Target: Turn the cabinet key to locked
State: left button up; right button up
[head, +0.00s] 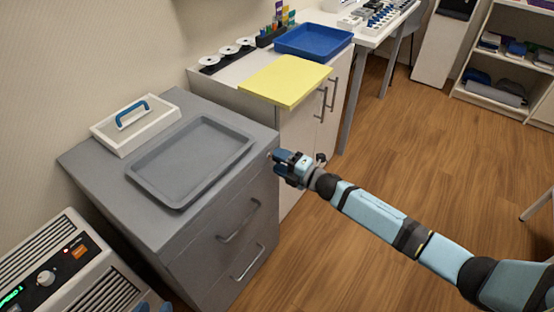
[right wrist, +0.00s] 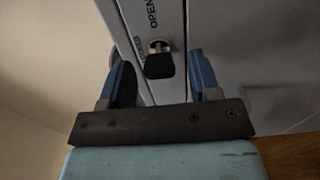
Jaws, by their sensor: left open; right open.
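The key (right wrist: 160,65) shows in the right wrist view as a black head in a round metal lock. It sits on a pale grey panel (right wrist: 136,20) with the printed word "OPEN" beside the lock. My right gripper (right wrist: 161,78) is open, with one blue finger on each side of the key and gaps between. In the head view my right gripper (head: 281,160) is at the upper right edge of the grey cabinet (head: 225,215); the key cannot be made out there. My left gripper (head: 152,306) shows only as blue fingertips at the bottom edge, open.
A grey tray (head: 165,196) and a white box with a blue handle (head: 109,139) are on the grey cabinet. A yellow board (head: 285,80) and blue tray (head: 315,42) lie on the white cabinet behind. A heater-like unit (head: 75,265) stands at lower left. Floor at right is clear.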

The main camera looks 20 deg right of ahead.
pick_arm(q)
jog(key=shift+s+a+f+p, duration=0.1)
jog(key=shift+a+f+p, duration=0.05)
jog(key=shift+p, duration=0.5)
pick_arm(e)
jog(key=v, duration=1.2)
jog(key=shift+s+d, duration=0.15)
jog(key=shift+d, duration=0.05)
pick_arm(q)
jog(key=shift+r, duration=0.25)
jog(key=shift+s+f, duration=0.1)
